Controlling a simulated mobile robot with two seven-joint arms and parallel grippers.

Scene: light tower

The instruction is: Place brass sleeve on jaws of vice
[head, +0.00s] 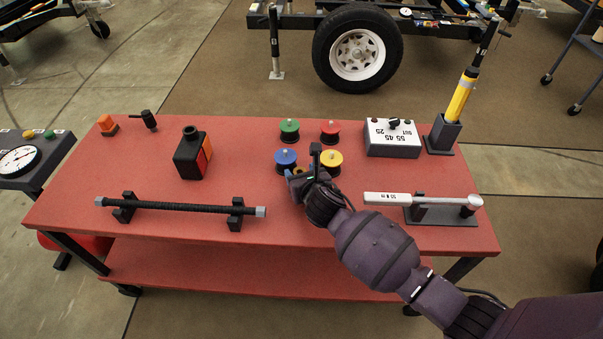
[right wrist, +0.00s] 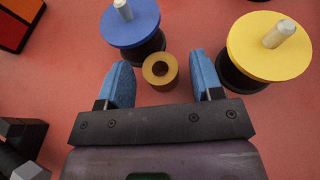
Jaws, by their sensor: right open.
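The brass sleeve (right wrist: 160,70) is a short ring with a dark hole. In the right wrist view it stands on the red table top between the two blue fingertips of my right gripper (right wrist: 160,76). The fingers are open, with a gap on both sides of the sleeve. In the head view my right gripper (head: 297,174) is low over the table, and the sleeve is mostly hidden there. I cannot make out a vice for certain in either view. My left gripper is not in view.
A blue-topped spool (right wrist: 131,22) stands just beyond the sleeve, and a yellow-topped spool (right wrist: 268,45) to its right. Green (head: 289,126) and red (head: 330,128) ones stand behind. A black bar (head: 180,206) on supports lies left, a torque wrench (head: 400,199) right.

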